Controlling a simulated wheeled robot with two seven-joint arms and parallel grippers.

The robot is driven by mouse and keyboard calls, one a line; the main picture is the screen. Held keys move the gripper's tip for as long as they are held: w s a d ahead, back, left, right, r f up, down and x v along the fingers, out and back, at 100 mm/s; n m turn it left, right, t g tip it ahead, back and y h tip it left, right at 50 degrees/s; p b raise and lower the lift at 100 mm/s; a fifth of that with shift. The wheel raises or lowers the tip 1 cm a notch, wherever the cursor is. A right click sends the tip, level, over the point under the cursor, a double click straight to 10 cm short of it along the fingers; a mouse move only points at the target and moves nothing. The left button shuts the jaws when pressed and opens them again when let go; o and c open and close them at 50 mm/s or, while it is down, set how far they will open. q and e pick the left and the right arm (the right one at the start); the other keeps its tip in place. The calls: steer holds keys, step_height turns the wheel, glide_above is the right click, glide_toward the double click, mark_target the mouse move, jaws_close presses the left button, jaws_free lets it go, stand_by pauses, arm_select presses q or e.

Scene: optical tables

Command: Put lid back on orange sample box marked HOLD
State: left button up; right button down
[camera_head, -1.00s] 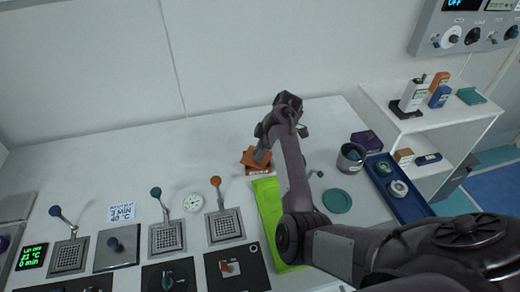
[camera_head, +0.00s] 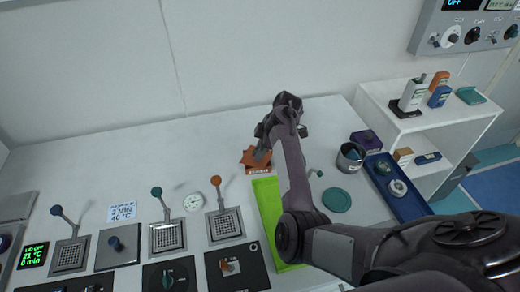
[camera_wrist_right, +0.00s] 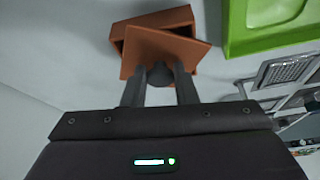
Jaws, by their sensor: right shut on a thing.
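The orange sample box (camera_head: 259,170) stands on the white table beside the top of the green mat. Its front label is too small to read. My right gripper (camera_head: 262,153) is over the box and shut on the orange lid (camera_head: 249,158). In the right wrist view the lid (camera_wrist_right: 160,52) lies between the fingertips (camera_wrist_right: 160,76), turned at an angle to the box (camera_wrist_right: 155,19) and covering part of it. One lid corner sticks out past the box. I cannot tell whether lid and box touch. My left gripper is not in view.
The bright green mat or tray (camera_head: 269,205) lies close to the box. A dark cup (camera_head: 350,157), a teal disc (camera_head: 337,200) and a blue tray (camera_head: 410,208) are to the right. Switch plates with levers stand front left. The table left of the box is clear.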

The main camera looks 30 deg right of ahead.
steer(key=c, duration=1.1)
jaws_free()
steer(key=shift+o, duration=0.4)
steer(key=o, duration=0.4)
steer(key=shift+r+p, duration=3.45)
steer(key=shift+r, duration=0.1)
jaws_close()
